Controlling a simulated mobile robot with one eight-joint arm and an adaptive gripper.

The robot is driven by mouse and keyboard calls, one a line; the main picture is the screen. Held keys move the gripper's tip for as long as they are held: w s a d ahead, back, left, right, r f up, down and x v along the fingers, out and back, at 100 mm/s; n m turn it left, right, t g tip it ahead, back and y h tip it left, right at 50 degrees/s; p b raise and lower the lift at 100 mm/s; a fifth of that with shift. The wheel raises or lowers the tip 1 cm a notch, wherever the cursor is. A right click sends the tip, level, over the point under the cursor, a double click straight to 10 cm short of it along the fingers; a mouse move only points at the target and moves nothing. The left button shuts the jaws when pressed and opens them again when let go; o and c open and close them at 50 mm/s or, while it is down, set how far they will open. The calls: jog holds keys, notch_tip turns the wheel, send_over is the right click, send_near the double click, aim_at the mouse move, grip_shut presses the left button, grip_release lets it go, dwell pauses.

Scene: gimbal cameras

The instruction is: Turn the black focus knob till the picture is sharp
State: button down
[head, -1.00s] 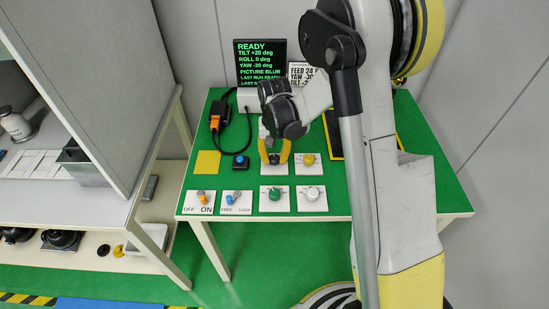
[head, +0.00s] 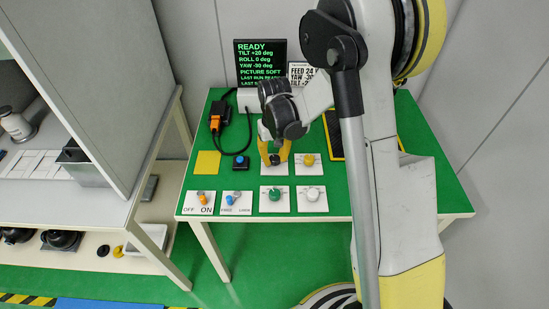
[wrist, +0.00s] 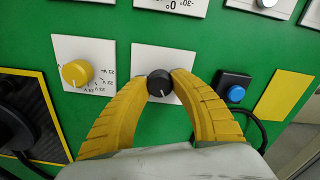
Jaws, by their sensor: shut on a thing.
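The black focus knob (wrist: 159,83) sits on a white plate (wrist: 150,58) on the green panel. My gripper (wrist: 159,80), with yellow fingers, is shut on the knob, one finger on each side. The screen (head: 261,63) at the back shows green text: "READY", "TILT +20 deg", "ROLL 0 deg", "YAW -30 deg" and "PICTURE SOFT".
A yellow knob (head: 308,159), a green knob (head: 275,194) and a white knob (head: 312,194) stand close by. A blue button (head: 239,161) and a yellow square (head: 207,163) lie to the left. Two switches (head: 202,198) (head: 233,198) are at the front left.

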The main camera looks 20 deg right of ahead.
aim_at(274, 157)
jog(key=c, duration=1.1)
grip_release()
jog(key=shift+o, duration=0.2)
notch_tip(274, 157, up, 12)
dwell(0.6)
